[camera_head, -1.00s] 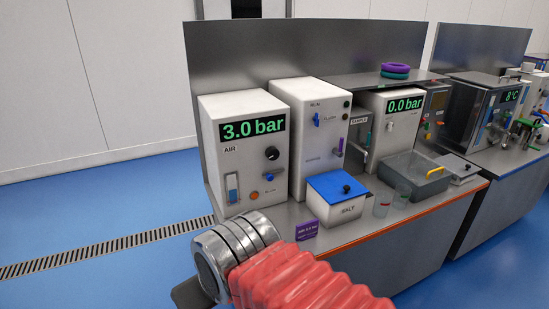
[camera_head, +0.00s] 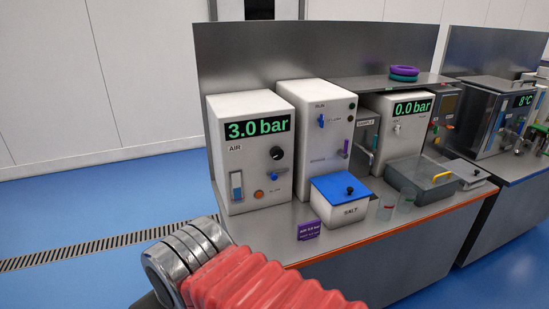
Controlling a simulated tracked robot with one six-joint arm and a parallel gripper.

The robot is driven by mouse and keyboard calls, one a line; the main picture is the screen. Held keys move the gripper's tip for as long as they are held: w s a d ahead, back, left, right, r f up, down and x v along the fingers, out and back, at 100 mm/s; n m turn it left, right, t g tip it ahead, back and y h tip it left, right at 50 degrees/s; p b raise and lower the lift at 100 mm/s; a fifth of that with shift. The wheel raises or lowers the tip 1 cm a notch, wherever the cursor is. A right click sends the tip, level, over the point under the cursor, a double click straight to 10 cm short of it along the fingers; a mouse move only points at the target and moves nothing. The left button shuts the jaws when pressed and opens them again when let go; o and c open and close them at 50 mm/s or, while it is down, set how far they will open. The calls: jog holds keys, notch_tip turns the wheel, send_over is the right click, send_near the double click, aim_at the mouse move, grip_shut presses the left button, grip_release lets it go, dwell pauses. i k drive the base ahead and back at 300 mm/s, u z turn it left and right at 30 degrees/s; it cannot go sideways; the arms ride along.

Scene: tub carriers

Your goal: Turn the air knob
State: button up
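The air unit (camera_head: 250,170) is a white box at the left end of the steel bench. Its display (camera_head: 259,129) reads 3.0 bar in green, with the label AIR below it. The black air knob (camera_head: 277,153) is on the right of its front face. A blue switch (camera_head: 237,186) and an orange button (camera_head: 259,194) sit lower on the same face. My arm, with a red ribbed sleeve and metal rings, shows at the bottom, in front of the bench and apart from the knob. My gripper's fingers are not visible.
A purple tag (camera_head: 309,229) stands on the bench front. A blue-lidded SALT box (camera_head: 342,200) is right of the air unit. Open blue floor (camera_head: 100,215) lies left of the bench.

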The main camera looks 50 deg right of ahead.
aim_at(276, 153)
jog(key=u, duration=0.05)
jog(key=k, duration=0.95)
jog(key=z, duration=0.5)
jog(key=i, duration=1)
jog(key=z, duration=0.05)
